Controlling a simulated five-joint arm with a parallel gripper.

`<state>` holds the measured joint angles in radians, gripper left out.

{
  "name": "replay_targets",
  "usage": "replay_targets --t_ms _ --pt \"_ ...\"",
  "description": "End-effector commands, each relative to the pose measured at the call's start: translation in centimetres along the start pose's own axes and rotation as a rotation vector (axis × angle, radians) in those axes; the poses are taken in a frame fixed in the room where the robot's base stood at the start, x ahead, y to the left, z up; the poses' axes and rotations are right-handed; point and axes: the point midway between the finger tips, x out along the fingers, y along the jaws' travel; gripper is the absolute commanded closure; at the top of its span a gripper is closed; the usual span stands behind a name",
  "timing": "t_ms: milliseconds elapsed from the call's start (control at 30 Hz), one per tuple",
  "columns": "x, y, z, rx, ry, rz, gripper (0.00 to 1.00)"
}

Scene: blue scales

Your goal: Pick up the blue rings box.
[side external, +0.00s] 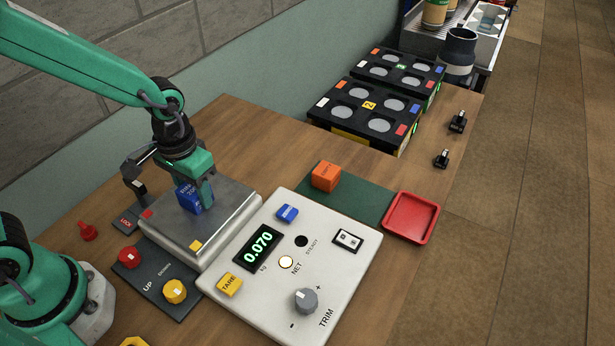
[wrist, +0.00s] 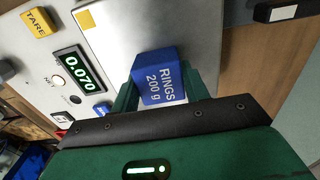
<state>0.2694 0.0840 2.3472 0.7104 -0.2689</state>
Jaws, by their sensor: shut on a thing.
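The blue rings box (wrist: 163,82), with "RINGS 200 g" on its face, is between the two green fingers of my gripper (wrist: 164,95) in the wrist view. In the side external view the blue box (side external: 188,198) shows partly behind a finger of my gripper (side external: 198,192), over the metal scale plate (side external: 222,222). My gripper is shut on the box. I cannot tell whether the box still touches the plate. The display (side external: 258,248) reads 0.070 kg.
The white control panel (side external: 335,272) lies beside the scale. An orange box (side external: 326,176) sits on a green mat (side external: 352,202), with a red tray (side external: 411,217) to its right. Black racks (side external: 366,112) stand at the back. A red knob (side external: 129,257) is in front of the scale.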

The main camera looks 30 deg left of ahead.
Motion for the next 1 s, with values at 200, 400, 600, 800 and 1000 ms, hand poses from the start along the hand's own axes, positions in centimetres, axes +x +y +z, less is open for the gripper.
replay_targets --t_ms 200,400,600,800,1000 --pt "-0.1 0.0 0.0 0.0 0.001 0.0 0.87" --pt "-0.8 0.0 -0.1 0.0 0.002 0.001 0.87" --pt "-2.6 0.0 -0.1 0.0 0.004 0.001 0.87" --pt "-4.8 0.8 0.7 0.005 0.004 0.001 0.87" --pt "-6.5 2.9 2.9 0.007 0.003 0.001 0.87"
